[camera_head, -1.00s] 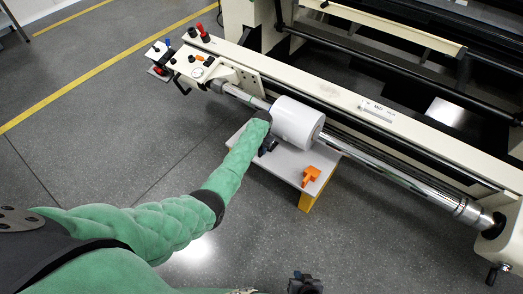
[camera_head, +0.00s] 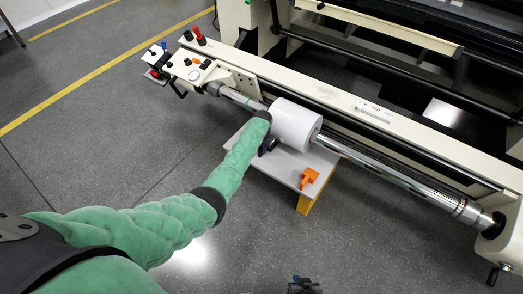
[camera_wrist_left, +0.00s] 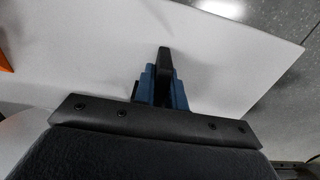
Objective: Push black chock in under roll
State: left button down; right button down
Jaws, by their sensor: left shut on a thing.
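The white roll (camera_head: 296,124) sits around a steel shaft above a low white table. My left gripper (camera_head: 268,146) is low beside the near-left side of the roll, just over the table. In the left wrist view its blue fingers (camera_wrist_left: 163,90) are shut on the black chock (camera_wrist_left: 164,60), a dark narrow piece sticking out between them. Whether the chock touches the roll is hidden by my arm in the head view. My right gripper (camera_head: 304,286) shows only partly at the bottom edge, away from the table.
An orange chock (camera_head: 309,178) lies on the right part of the white table (camera_head: 286,166), which has a yellow leg (camera_head: 305,204). The chrome shaft (camera_head: 400,178) runs right to its bearing. The cream machine beam (camera_head: 350,104) stands behind. The floor in front is clear.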

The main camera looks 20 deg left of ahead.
pick_arm(q)
jog(key=shift+w+d+b, duration=0.2)
jog(key=shift+w+b, duration=0.2)
jog(key=shift+w, duration=0.15)
jog(key=shift+w+d+b, duration=0.2)
jog(key=shift+w+b, duration=0.2)
jog(key=shift+w, duration=0.15)
dwell(0.3)
jog(key=c, duration=1.4)
grip_release()
jog(key=shift+o, duration=0.2)
jog(key=shift+r, duration=0.1)
